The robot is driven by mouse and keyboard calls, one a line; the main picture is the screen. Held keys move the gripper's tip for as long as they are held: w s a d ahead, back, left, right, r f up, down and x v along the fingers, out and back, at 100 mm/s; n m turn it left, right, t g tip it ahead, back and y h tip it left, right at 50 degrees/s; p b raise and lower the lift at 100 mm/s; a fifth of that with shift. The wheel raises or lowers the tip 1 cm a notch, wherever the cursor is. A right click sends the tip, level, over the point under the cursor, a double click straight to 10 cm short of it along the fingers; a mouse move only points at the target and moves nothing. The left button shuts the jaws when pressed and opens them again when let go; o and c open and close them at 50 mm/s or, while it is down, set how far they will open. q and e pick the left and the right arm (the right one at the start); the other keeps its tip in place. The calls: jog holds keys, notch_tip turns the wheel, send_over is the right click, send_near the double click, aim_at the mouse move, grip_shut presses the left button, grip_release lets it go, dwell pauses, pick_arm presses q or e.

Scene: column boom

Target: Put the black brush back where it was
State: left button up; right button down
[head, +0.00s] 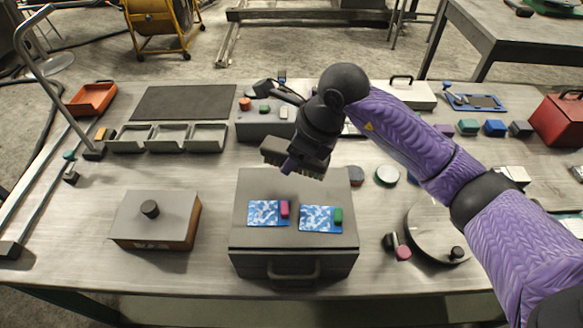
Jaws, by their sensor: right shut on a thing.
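My right gripper (291,163) is at the end of the purple arm that comes in from the right. It is shut on the black brush (274,150), a dark block with bristles facing down. The brush is above the table near the back edge of a grey box (243,190). Part of the brush is hidden behind the gripper and wrist. I cannot tell whether it touches anything below. My left gripper is not in view.
Two blue patterned cards (262,218) with small pink and green blocks lie on the grey box. A lidded box (128,213) stands left, a three-part tray (128,143) and dark mat (180,103) back left. A round plate (425,228) is at right.

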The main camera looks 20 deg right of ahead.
aim_at(294, 183)
notch_tip(294, 183, down, 5)
jog(key=shift+r+b, duration=0.2)
jog(key=shift+b, duration=0.1)
jog(key=shift+f, duration=0.3)
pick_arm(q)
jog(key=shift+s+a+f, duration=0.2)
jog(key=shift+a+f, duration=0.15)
pick_arm(e)
jog(key=shift+f, duration=0.1)
jog(key=shift+c, duration=0.6)
grip_release()
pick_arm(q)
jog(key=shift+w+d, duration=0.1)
